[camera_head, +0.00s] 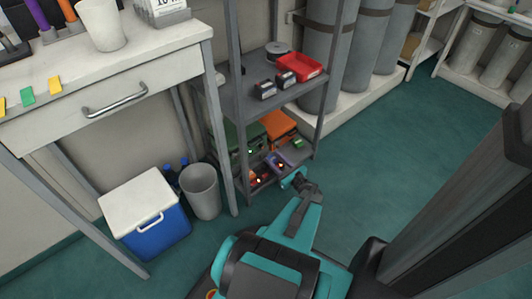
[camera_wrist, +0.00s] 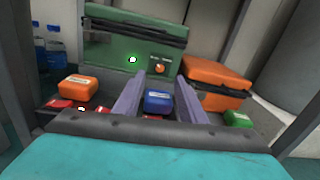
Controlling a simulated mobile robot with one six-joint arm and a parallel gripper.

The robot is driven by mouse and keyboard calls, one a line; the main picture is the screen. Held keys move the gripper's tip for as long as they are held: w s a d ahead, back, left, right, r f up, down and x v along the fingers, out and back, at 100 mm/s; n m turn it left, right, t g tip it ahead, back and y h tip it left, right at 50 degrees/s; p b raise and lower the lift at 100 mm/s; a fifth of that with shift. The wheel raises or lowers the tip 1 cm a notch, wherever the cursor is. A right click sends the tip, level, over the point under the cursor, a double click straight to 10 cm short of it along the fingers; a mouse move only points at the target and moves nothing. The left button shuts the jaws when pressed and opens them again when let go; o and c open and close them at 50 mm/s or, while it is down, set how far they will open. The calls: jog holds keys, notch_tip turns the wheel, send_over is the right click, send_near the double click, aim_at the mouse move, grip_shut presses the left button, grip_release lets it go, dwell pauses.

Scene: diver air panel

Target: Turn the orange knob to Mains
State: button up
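The orange knob (camera_wrist: 160,68) is a small round knob on the front of a green case (camera_wrist: 110,48) on the low shelf. Two small pale labels sit above it, too small to read. A lit green lamp (camera_wrist: 132,59) is to its left. My gripper (camera_wrist: 160,80) is open, its two purple-grey fingers apart and pointing at the case. In the wrist view the knob shows between and just above the fingertips, with no contact seen. The green case (camera_head: 246,134) also shows in the head view, but the knob is not clear there.
A blue box (camera_wrist: 158,102) shows between my fingers, with an orange box (camera_wrist: 77,88) left and a green box (camera_wrist: 237,119) right. An orange case (camera_wrist: 215,82) stands right of the green case. Rack posts and the shelf above, bearing a red tray (camera_head: 300,67), limit the room.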

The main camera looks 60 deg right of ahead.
aim_at(263, 148)
jog(key=shift+b+x, duration=0.9)
jog(key=shift+x, duration=2.45)
grip_shut()
